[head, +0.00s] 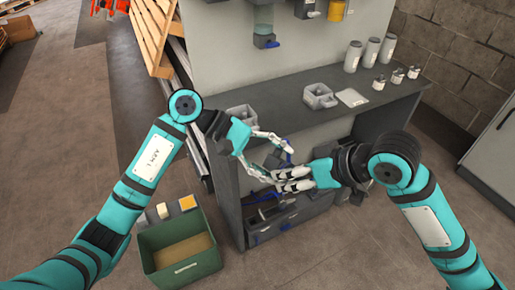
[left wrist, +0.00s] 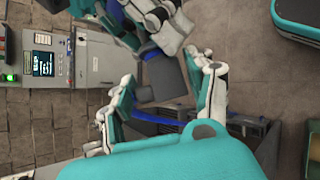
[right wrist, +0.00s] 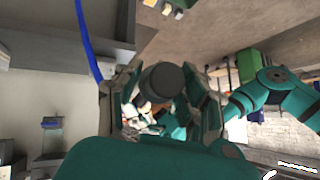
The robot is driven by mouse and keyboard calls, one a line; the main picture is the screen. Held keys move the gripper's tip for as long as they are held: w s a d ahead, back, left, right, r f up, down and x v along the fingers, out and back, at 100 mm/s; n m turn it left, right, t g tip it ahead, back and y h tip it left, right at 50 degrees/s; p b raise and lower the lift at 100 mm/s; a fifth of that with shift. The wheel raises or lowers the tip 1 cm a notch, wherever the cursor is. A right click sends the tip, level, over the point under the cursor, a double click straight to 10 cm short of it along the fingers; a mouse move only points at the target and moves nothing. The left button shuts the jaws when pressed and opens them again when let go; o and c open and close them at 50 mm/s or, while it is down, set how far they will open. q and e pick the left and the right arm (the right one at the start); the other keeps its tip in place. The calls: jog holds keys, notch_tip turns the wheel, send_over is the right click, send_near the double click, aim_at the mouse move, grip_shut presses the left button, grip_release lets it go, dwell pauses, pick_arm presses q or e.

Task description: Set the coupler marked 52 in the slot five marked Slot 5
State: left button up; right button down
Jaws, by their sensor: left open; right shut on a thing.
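My right gripper (head: 276,181) is shut on a dark grey part (right wrist: 162,85), seen end-on between its fingers in the right wrist view. No number is readable on it, so I cannot tell whether it is coupler 52. My left gripper (head: 276,158) is open close beside the right one, in front of the bench's left end. In the left wrist view a dark grey body with blue edges (left wrist: 163,76) shows between the open left fingers; contact is unclear. Both hands largely hide the held part in the head view. No Slot 5 label is readable.
The grey bench (head: 400,112) carries a grey holder (head: 319,97), a white plate (head: 352,97) and several canisters (head: 353,56). Grey units with blue parts (head: 275,222) sit low under it. A green crate (head: 180,255) stands on the floor at left.

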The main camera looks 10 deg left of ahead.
pick_arm(q)
jog(key=shift+d+f, duration=0.3)
jog(key=shift+d, duration=0.15)
jog(key=shift+r, duration=0.15)
jog(key=c, duration=1.1)
pick_arm(e)
jog(key=shift+s, duration=0.1)
pick_arm(q)
grip_shut()
pick_arm(e)
jog(key=c, duration=0.7)
grip_release()
